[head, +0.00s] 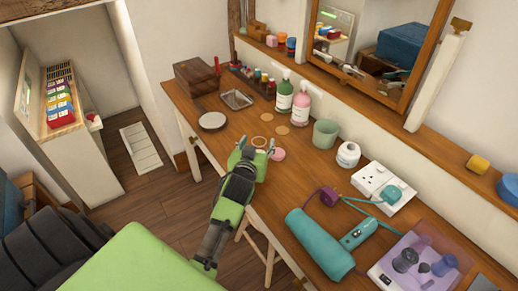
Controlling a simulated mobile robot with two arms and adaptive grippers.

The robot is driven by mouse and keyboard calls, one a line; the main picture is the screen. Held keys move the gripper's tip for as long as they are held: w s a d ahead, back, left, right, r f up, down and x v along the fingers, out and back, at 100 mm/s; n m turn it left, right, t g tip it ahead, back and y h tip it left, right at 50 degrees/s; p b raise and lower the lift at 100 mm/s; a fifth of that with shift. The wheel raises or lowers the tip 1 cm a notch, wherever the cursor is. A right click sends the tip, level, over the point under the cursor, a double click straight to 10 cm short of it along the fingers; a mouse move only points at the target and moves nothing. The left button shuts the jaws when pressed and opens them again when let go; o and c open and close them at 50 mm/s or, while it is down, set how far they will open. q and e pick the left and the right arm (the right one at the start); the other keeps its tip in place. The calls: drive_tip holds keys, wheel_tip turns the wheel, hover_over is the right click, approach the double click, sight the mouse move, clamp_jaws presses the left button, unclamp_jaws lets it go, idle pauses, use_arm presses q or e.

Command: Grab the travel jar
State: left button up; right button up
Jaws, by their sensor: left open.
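A small, low pink round jar (278,155), which looks like the travel jar, sits on the wooden dressing table (292,186). My left gripper (256,146) reaches over the table's front edge from below. Its fingers are apart, and the pink jar is just right of its right finger. I cannot tell whether they touch. A flat, pale round piece (259,142) lies behind the fingers. My right gripper is not in view.
Behind stand a green pump bottle (284,96), a pink pump bottle (300,108) and a green cup (325,133). A white dish (213,121) is on the left.

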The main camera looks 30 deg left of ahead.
use_arm(q)
drive_tip(key=shift+x, duration=1.35)
drive_tip(key=shift+d, duration=0.1)
drive_tip(key=c, duration=1.3)
drive_tip(key=shift+o, duration=0.2)
